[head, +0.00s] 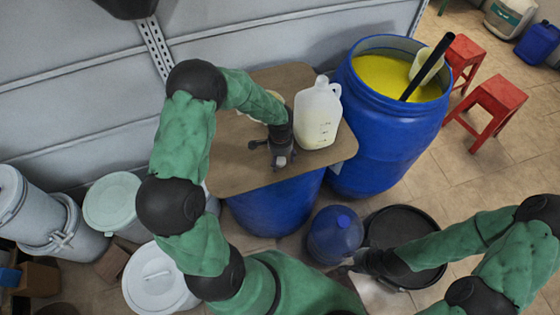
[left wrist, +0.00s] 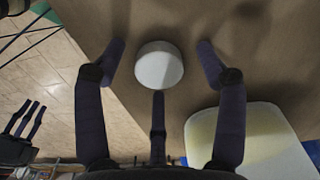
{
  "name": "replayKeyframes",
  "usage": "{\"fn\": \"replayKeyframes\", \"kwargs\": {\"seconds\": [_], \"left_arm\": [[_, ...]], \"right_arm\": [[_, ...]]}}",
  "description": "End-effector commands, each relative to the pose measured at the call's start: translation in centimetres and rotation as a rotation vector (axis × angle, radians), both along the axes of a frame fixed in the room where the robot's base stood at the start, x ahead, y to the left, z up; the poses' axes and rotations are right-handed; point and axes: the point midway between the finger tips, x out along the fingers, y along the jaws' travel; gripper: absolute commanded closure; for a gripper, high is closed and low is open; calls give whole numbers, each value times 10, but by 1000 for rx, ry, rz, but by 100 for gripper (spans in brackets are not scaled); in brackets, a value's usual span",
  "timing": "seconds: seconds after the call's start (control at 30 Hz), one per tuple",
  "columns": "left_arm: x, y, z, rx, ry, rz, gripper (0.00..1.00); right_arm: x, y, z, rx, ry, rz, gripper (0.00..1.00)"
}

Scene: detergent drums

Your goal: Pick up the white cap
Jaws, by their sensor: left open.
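The white cap (left wrist: 159,65) is a small round disc lying on the brown board (left wrist: 110,18). In the left wrist view it sits between the spread fingers of my left gripper (left wrist: 158,72), with gaps on both sides. My right gripper (head: 358,264) is low at the right, by the black tub, far from the cap. Its fingers look apart in the left wrist view (left wrist: 25,118).
A whitish jug (head: 317,118) stands on the board close right of my left gripper. The board rests on a blue drum (head: 275,208). An open blue drum (head: 385,130) with yellow contents stands at the right. Red stools (head: 492,100) and white containers (head: 112,203) stand around.

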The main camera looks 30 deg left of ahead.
Motion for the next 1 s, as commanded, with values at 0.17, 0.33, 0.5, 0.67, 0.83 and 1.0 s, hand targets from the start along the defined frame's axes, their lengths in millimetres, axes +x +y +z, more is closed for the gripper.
{"fn": "replayKeyframes", "kwargs": {"seconds": [0.17,0.33,0.5,0.67,0.83,1.0], "left_arm": [[0,0,1,0,-1,0,37],[0,0,1,0,-1,0,66],[0,0,1,0,-1,0,68],[0,0,1,0,-1,0,69],[1,0,5,1,-3,0,69],[1,1,20,2,-3,0,69]], "right_arm": [[0,0,1,0,0,0,67],[0,0,1,0,0,0,67],[0,0,1,0,0,0,67],[0,0,1,0,0,0,67],[0,0,2,0,0,0,67],[0,0,6,0,0,0,67]]}}
